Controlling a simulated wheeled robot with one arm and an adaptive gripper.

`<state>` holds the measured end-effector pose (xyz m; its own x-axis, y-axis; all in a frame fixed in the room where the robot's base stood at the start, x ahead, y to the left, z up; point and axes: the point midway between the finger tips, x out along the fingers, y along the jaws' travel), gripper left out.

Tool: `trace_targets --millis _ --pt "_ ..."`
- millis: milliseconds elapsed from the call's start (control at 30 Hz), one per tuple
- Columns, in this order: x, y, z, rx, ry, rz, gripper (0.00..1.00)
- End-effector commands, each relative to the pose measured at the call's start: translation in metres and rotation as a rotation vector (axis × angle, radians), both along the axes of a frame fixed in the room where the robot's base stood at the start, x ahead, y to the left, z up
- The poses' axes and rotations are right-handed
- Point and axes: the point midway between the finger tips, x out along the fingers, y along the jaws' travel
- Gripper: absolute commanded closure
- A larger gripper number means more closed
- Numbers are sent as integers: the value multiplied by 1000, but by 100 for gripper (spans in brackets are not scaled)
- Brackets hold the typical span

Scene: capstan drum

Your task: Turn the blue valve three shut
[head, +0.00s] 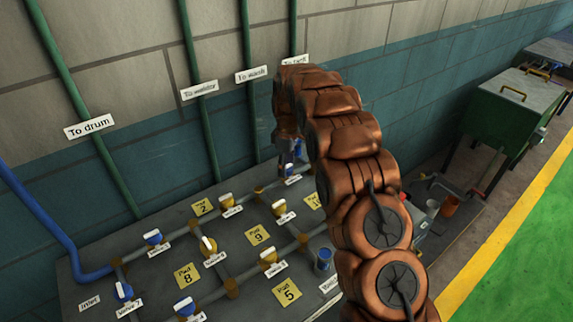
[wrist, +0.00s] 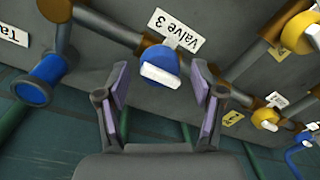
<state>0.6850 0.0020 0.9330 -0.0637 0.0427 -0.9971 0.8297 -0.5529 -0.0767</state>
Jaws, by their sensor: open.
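The blue valve three (wrist: 162,67) sits on a brown and grey pipe in the wrist view, with a white bar handle lying nearly across the picture, slightly tilted. Its white label (wrist: 175,30) reads "Valve 3". My gripper (wrist: 163,82) is open, with one finger to the left and one to the right of the valve. The fingers look apart from the handle; how far they are from it in depth I cannot tell. In the head view my gripper (head: 287,145) is at the back of the pipe board, and my arm hides much of that spot.
A grey board (head: 150,290) carries pipes, several other valves and yellow pad plates. A yellow valve (wrist: 298,33) is to the right in the wrist view. A blue fitting (wrist: 47,80) is at left. Green pipes (head: 200,90) climb the wall behind. A green cabinet (head: 505,115) stands at right.

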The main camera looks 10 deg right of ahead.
Motion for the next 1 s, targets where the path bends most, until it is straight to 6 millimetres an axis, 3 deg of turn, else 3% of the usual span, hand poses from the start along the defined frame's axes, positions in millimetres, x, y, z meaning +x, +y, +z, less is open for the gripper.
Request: trace_targets --millis 67,600,1000 --pt "0 0 0 0 0 0 36" --pt "0 0 0 0 0 0 92" --pt "0 -1 -3 1 0 -79 93"
